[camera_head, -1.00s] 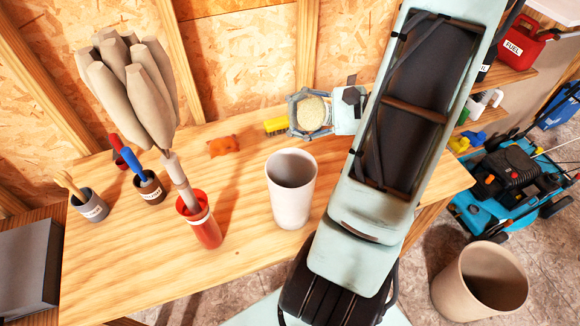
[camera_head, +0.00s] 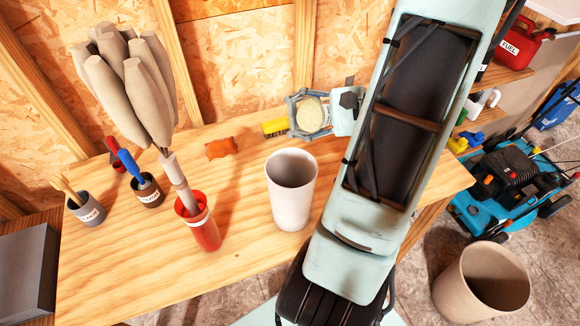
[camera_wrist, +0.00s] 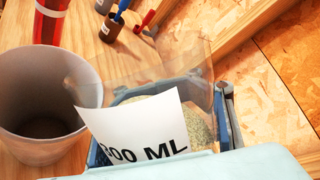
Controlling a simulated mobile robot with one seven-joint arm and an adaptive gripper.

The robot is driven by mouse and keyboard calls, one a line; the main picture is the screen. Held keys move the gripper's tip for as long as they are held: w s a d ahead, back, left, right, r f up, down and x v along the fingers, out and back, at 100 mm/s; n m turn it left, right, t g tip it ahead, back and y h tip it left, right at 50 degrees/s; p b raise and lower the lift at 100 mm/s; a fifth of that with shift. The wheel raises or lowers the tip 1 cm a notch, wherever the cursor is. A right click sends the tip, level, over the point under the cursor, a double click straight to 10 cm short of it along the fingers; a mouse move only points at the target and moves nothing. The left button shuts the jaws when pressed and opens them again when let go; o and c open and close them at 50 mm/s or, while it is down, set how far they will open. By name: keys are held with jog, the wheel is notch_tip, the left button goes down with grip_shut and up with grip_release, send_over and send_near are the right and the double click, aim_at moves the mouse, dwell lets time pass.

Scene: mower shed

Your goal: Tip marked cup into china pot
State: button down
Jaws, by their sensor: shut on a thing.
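The marked cup (camera_wrist: 140,132) is clear, with a white label that reads "00 ML" after a partly cut first digit. Pale grainy stuff lies in it. It also shows in the head view (camera_head: 313,113). My gripper (camera_head: 303,115) is shut around this cup, above the back of the workbench. The china pot (camera_head: 291,192) is a plain off-white tapered pot standing upright on the bench, nearer the front than my gripper. In the wrist view the pot (camera_wrist: 40,105) is left of the cup, and its visible inside looks empty. I cannot tell the cup's exact tilt.
Two small labelled tool pots (camera_head: 88,208) (camera_head: 148,190), an orange lump (camera_head: 221,148) and a yellow brush (camera_head: 275,127) are also on the bench. A beige bin (camera_head: 480,285) stands on the floor at right.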

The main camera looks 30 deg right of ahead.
jog(key=shift+w+d+f+n+h+b, duration=0.15)
jog(key=shift+f+n+h+b, duration=0.7)
jog(key=shift+b, duration=0.6)
dwell(0.6)
